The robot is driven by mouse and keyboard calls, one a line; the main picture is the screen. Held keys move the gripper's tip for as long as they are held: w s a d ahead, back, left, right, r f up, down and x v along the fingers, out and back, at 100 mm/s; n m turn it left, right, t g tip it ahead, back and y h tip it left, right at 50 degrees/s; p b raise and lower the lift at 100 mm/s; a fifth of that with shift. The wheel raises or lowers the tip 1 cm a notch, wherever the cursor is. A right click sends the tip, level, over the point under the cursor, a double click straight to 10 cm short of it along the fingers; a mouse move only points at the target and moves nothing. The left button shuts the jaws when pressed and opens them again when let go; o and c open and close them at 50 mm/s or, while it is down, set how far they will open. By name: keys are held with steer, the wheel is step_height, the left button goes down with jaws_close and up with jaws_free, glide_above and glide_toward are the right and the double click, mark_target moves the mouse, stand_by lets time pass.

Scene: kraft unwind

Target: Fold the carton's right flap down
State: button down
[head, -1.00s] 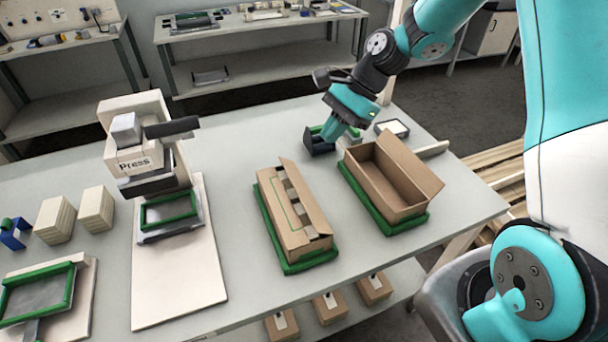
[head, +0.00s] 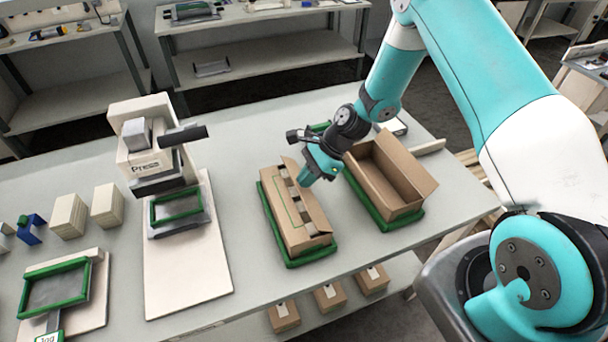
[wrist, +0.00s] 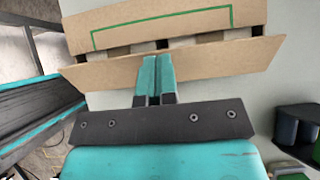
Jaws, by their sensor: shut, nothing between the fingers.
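The carton (head: 292,232) sits in a green-rimmed tray (head: 312,257) in the middle of the table. Its left flap, with a green line, lies about flat and shows in the wrist view (wrist: 175,22). Its right flap (head: 311,208) is tilted up, leaving a gap along the top through which grey blocks show. The right flap also crosses the wrist view (wrist: 220,62) as a brown strip. My gripper (head: 303,182) is shut and empty at the right flap's far part. In the wrist view its fingertips (wrist: 156,60) overlap that flap; I cannot tell whether they touch.
A second, open carton (head: 385,185) stands close on the right in another green tray (head: 388,220). A press (head: 150,150) stands on the left, with pale stacked blocks (head: 68,216) beyond it. The table between press and carton is clear.

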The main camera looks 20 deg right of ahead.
steer(key=shift+a+f, duration=0.35)
steer(key=shift+f, duration=0.1)
steer(key=shift+a+f+h, duration=0.1)
steer(key=shift+a+h, duration=0.35)
steer(key=shift+h, duration=0.35)
steer(key=shift+a+f+h, duration=0.2)
steer(key=shift+a+h, duration=0.1)
steer(key=shift+h, duration=0.5)
steer(key=shift+a+f+h+b, duration=0.35)
steer(key=shift+f+h, duration=0.2)
steer(key=shift+h, duration=0.25)
steer(key=shift+a, duration=0.1)
